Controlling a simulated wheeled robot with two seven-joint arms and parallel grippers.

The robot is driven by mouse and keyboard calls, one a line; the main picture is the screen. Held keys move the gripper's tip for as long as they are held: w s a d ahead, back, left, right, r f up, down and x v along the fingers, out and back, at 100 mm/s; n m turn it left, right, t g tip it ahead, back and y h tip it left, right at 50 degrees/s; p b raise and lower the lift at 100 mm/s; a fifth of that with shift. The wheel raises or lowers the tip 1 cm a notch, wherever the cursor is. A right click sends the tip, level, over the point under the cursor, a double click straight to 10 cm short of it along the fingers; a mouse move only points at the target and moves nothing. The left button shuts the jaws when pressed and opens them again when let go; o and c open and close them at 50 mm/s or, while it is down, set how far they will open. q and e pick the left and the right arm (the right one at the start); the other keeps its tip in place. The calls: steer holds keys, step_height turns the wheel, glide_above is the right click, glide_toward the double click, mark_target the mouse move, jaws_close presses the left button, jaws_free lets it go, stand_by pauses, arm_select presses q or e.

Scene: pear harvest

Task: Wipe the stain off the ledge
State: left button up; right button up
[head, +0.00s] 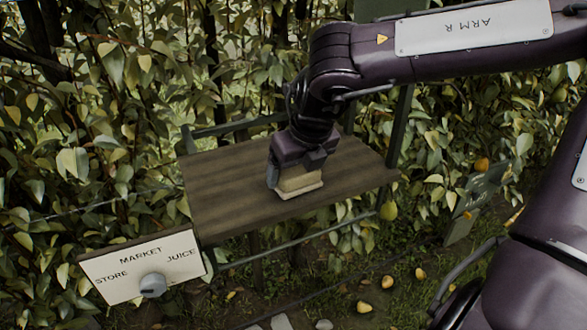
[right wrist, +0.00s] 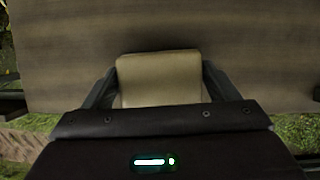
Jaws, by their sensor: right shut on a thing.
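The ledge (head: 225,190) is a brown wooden board with dark grain, set in a dark metal frame against the hedge. My right gripper (head: 287,178) is shut on a pale tan block-like wiper (head: 300,182), down at the ledge's top near its front edge. In the right wrist view the wiper (right wrist: 160,78) sits between the two fingers, over the ledge (right wrist: 240,45). I cannot make out a stain on the visible wood; the gripper and wiper hide part of the surface. My left gripper is not in view.
A white sign (head: 142,265) with a knob (head: 153,285) and the words STORE, MARKET and JUICE stands at the ledge's front left. Several fallen fruits lie on the grass. Leafy hedge surrounds the ledge.

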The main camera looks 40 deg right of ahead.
step_height(320, 180, up, 2)
steer(key=shift+w+r+p, duration=0.1)
steer(key=shift+r+p, duration=0.05)
steer(key=shift+p, duration=0.15)
steer(key=shift+w+d+r+p, duration=0.1)
steer(key=shift+w+r+p, duration=0.1)
steer(key=shift+r+p, duration=0.3)
steer(key=shift+w+r+p, duration=0.15)
steer(key=shift+r+p, duration=0.25)
steer(key=shift+r, duration=0.1)
steer(key=shift+p+v, duration=0.65)
steer(key=shift+v, duration=0.2)
steer(key=shift+w+r+p, duration=0.15)
steer(key=shift+r+p, duration=0.45)
steer(key=shift+r, duration=0.15)
